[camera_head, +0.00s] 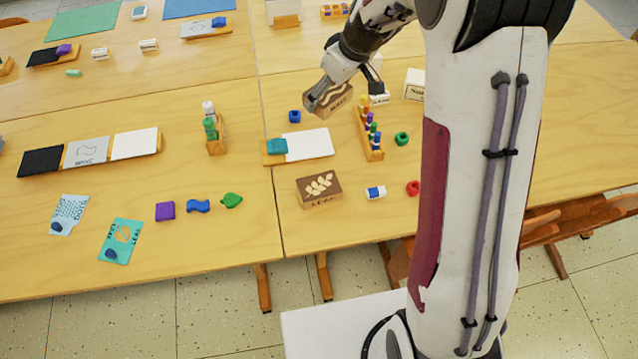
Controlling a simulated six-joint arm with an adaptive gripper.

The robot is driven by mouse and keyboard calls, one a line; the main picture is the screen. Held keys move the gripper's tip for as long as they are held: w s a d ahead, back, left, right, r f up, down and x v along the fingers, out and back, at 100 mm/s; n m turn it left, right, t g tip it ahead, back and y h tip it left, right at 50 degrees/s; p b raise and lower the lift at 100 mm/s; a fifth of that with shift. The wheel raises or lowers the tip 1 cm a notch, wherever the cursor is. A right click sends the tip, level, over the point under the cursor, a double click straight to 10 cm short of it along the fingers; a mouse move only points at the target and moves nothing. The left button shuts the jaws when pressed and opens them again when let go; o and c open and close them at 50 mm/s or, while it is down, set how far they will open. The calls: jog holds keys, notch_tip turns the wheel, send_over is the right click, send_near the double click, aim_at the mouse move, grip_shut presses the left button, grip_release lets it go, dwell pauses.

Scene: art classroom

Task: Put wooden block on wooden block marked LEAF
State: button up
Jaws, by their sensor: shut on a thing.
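My gripper (345,92) is shut on a wooden block (333,99) with a brown top and a pale wavy mark. The block is toward the back of the table, right of centre; I cannot tell whether it touches the table. Fingers and arm cover part of its top. A second wooden block (319,189), with a brown top and a pale leaf mark, lies flat near the front edge.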

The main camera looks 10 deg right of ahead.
jog(key=s+a+f+n+g+y, duration=0.1)
jog(key=s+a+n, duration=0.1)
jog(key=s+n, duration=0.3)
jog(key=s+a+f+n+g+y, duration=0.1)
jog(key=s+a+f+n+g, duration=0.1)
jog(key=s+n, duration=0.4)
jog(key=shift+s+a+f+g, duration=0.15)
jog(key=shift+s+a+g, duration=0.2)
jog(key=shift+s, duration=1.1)
jog(key=shift+f, duration=0.1)
send_over(313, 186)
jog(key=d, duration=0.2)
jog(key=shift+a+f, duration=0.15)
jog(key=shift+f, duration=1.35)
jog(key=shift+a+f, duration=0.1)
jog(key=shift+f, duration=1.4)
jog(key=shift+f, duration=1.85)
jog(key=shift+f, duration=0.15)
